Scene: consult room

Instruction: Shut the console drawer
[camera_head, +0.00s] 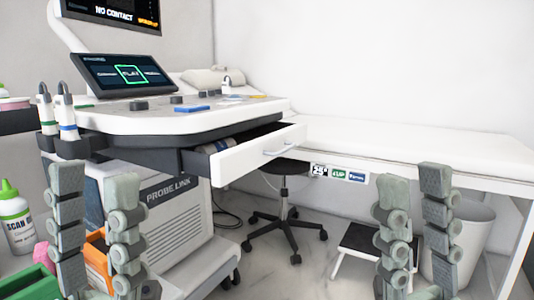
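My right gripper (414,195) is at the lower right, fingers apart and empty, to the right of and below the drawer front. Neither gripper touches the drawer.
An exam bed (400,137) runs along the back wall. A black wheeled stool (284,210) stands below the drawer, with a step stool (362,242) and a white bin (472,225) to the right. A bottle (17,222), orange bin (97,246) and green bin (28,284) are at lower left.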

